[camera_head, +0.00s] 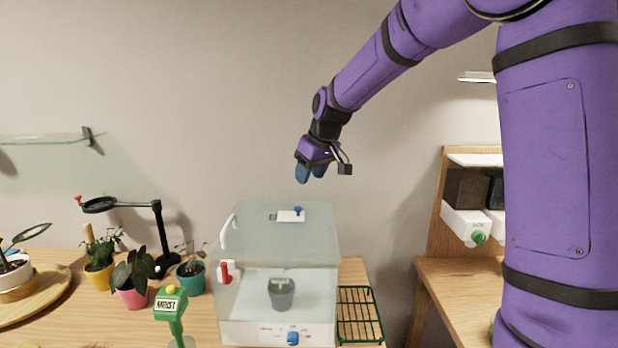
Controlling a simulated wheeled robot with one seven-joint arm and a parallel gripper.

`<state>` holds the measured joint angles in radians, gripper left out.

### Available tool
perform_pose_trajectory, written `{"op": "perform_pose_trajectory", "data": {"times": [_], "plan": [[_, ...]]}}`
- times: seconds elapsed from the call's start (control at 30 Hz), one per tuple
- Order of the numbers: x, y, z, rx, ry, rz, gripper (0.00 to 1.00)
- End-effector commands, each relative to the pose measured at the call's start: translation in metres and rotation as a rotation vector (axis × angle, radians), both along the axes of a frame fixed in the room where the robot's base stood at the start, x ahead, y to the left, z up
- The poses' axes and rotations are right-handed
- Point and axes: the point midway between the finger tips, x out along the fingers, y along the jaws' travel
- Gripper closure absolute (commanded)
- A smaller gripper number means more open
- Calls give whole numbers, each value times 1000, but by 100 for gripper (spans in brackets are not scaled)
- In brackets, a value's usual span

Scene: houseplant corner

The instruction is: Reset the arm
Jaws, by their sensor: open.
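My gripper (311,174) is at the end of my purple arm, in the air above a clear-walled box (322,236). It points downward with its two blue fingertips apart, open and empty. It touches nothing. The box has a translucent lid that looks shut, a white front base with a blue knob (292,338) and a red-and-white fitting on its left side. A grey pot (281,293) stands inside it, seen through the clear wall.
Potted plants (133,278) and a black stand (158,238) with a ring arm are on the wooden table at left. A green moisture meter (172,315) stands in front. A green wire rack (360,315) lies right of the box. A glass shelf (45,140) is on the wall.

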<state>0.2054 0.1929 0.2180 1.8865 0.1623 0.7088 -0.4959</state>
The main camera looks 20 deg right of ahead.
Motion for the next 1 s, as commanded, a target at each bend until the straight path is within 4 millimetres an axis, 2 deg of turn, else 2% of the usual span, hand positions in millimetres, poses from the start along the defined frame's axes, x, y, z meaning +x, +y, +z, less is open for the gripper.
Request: {"op": "perform_pose_trajectory", "data": {"times": [0.33, 0.47, 0.57, 0.8, 1.0], "plan": [[-1, 0, 0, -1, 0, 0, 52], [-13, 1, 9, -8, -4, -9, 52], [-36, 2, 22, -18, -8, -31, 52], [-115, 3, 54, -42, -17, -105, 52], [-182, 1, 69, -47, -30, -175, 52]]}}
